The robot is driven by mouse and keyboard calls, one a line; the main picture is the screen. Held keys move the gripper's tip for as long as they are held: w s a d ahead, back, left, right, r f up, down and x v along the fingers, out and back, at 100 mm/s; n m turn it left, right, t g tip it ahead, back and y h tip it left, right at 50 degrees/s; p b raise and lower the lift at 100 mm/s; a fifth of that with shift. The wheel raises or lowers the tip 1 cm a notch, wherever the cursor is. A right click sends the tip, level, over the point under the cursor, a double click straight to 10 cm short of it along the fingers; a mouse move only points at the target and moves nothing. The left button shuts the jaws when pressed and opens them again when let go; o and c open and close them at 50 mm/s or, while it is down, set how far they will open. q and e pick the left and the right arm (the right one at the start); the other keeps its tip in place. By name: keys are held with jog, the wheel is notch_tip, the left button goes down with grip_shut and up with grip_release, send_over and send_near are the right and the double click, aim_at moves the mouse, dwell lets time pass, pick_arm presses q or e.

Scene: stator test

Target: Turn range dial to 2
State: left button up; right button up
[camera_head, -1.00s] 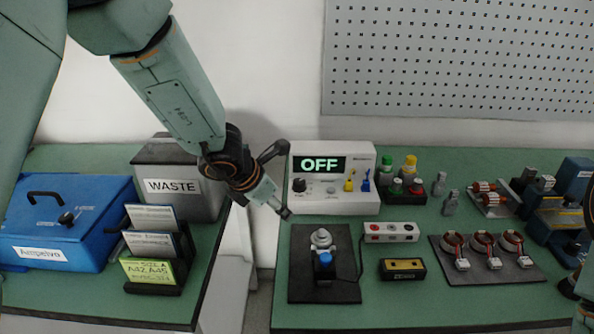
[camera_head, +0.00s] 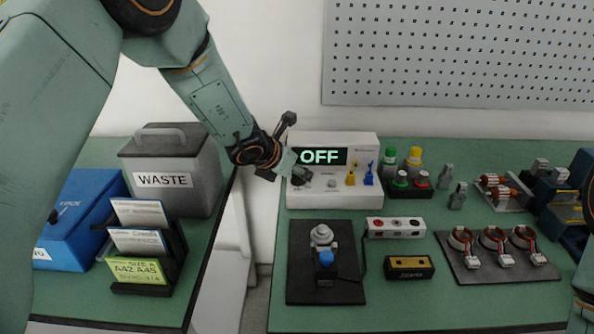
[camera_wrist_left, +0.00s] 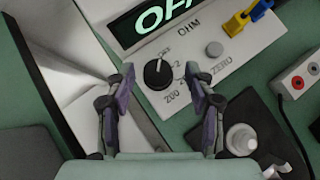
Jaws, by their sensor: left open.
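The white test meter (camera_head: 334,198) stands at the back of the bench with its display reading "OFF". Its black range dial (camera_wrist_left: 157,74) shows in the left wrist view, with a white pointer line aimed up and slightly right, and the marks "2" and "200" below and beside it. My left gripper (camera_wrist_left: 166,84) is open, its two fingers on either side of the dial in that view; contact is not visible. My right gripper is not clearly in view.
A black mat with a blue-knobbed fixture (camera_head: 326,258) lies in front. A white socket box (camera_head: 396,228) is beside it. The waste bin (camera_head: 190,180) stands left across a gap.

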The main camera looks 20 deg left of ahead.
pick_arm(q)
jog(key=shift+w+a+f, duration=0.1)
jog(key=shift+w+f, duration=0.15)
jog(key=shift+f, duration=0.1)
jog(key=shift+w, duration=0.1)
jog(key=shift+c, duration=0.6)
jog(key=c, duration=0.4)
jog(key=shift+r, duration=0.1)
grip_shut()
